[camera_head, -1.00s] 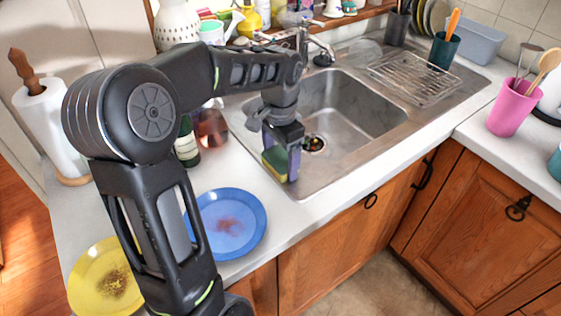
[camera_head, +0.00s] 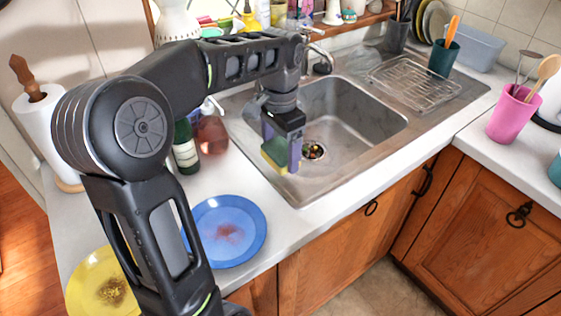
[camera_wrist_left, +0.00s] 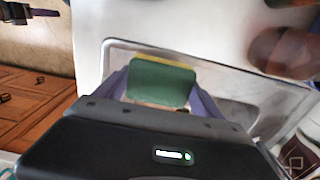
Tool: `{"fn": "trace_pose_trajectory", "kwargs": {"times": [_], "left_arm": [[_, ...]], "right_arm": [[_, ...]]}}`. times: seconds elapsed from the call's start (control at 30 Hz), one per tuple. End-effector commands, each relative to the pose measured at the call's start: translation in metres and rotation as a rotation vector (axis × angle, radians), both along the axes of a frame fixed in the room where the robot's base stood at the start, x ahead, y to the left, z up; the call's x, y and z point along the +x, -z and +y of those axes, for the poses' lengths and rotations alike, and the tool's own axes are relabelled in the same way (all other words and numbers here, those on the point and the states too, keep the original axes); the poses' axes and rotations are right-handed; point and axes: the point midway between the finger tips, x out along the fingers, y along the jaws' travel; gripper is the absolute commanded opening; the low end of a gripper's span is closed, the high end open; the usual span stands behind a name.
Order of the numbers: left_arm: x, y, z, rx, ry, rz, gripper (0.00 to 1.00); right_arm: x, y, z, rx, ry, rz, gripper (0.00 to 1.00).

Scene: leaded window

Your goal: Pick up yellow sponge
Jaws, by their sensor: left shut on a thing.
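The yellow sponge (camera_head: 273,160) has a green side and hangs between the fingers of my left gripper (camera_head: 281,152). The gripper points down over the left front rim of the sink. In the left wrist view the sponge's green face (camera_wrist_left: 160,83) sits between the two purple fingers of the left gripper (camera_wrist_left: 160,92), with a thin yellow edge beyond it. The left gripper is shut on the sponge. The sponge appears to be held above the counter. My right gripper is in neither view.
The metal sink (camera_head: 350,128) has a drain with scraps in it. A blue plate (camera_head: 250,205) and a yellow plate (camera_head: 85,290), both stained, lie on the counter. A green bottle (camera_head: 185,150) and a reddish bottle (camera_head: 210,137) stand left of the gripper. A dish rack (camera_head: 415,82) is at the back right.

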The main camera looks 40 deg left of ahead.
Motion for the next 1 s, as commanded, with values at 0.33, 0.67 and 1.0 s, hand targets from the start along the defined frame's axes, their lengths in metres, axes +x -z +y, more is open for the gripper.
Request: {"fn": "trace_pose_trajectory", "kwargs": {"times": [0.33,0.67,1.0], "left_arm": [[0.000,-0.051,0.000,0.000,0.001,0.000,0.42],[0.000,-0.051,0.000,0.000,0.001,0.000,0.42],[0.000,-0.051,0.000,0.000,0.001,0.001,0.42]], "right_arm": [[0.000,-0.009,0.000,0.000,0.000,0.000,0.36],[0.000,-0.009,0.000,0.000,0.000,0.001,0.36],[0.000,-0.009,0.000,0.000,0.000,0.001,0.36]]}}
